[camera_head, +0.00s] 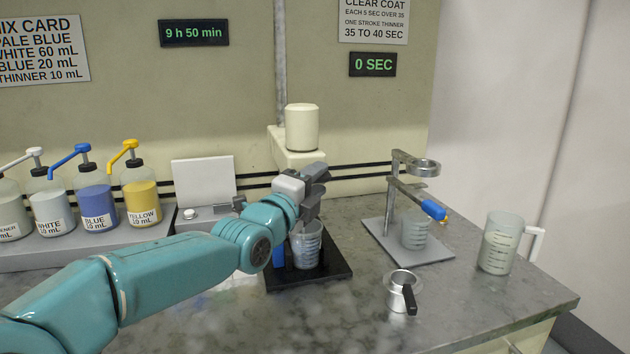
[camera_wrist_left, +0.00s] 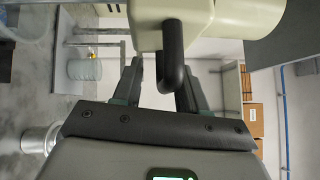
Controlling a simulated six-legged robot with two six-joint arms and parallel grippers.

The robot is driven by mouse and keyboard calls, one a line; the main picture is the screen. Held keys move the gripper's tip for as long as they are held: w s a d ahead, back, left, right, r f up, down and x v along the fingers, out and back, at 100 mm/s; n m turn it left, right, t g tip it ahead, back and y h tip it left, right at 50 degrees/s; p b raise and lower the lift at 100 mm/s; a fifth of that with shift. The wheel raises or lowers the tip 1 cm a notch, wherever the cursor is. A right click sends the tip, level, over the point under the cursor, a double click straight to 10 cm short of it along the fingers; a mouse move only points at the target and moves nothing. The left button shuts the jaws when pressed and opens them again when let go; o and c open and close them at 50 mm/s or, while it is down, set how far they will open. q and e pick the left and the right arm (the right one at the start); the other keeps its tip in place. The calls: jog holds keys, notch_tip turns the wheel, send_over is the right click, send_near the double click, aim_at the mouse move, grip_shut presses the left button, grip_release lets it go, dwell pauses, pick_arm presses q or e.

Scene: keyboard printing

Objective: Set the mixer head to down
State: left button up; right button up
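The mixer has a cream head with an upright cylinder on top (camera_head: 302,127) and a black base (camera_head: 335,272). A clear graduated cup (camera_head: 306,248) stands on the base. My left gripper (camera_head: 316,190) is in front of the mixer head, above the cup, and hides part of the head. In the left wrist view, the cream head (camera_wrist_left: 225,18) fills the top, with a black curved handle (camera_wrist_left: 173,55) sticking out of it. The left gripper's fingers (camera_wrist_left: 160,85) are apart, with the handle between them. Contact cannot be told. My right gripper is not in view.
Pump bottles, including blue (camera_head: 96,205) and yellow (camera_head: 141,190), stand at left beside a white-lidded device (camera_head: 204,180). A stand (camera_head: 392,215) with a cup, a metal cup with black handle (camera_head: 402,290) and a clear jug (camera_head: 500,245) are at right. The front counter is clear.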

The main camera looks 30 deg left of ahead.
pick_arm(q)
jog(key=shift+r, duration=0.1)
jog(key=shift+s, duration=0.2)
jog(key=s+d+f+b, duration=0.1)
jog(key=s+f+b, duration=0.1)
jog(key=s, duration=1.3)
jog(key=shift+s, duration=0.4)
jog(key=shift+d, duration=0.1)
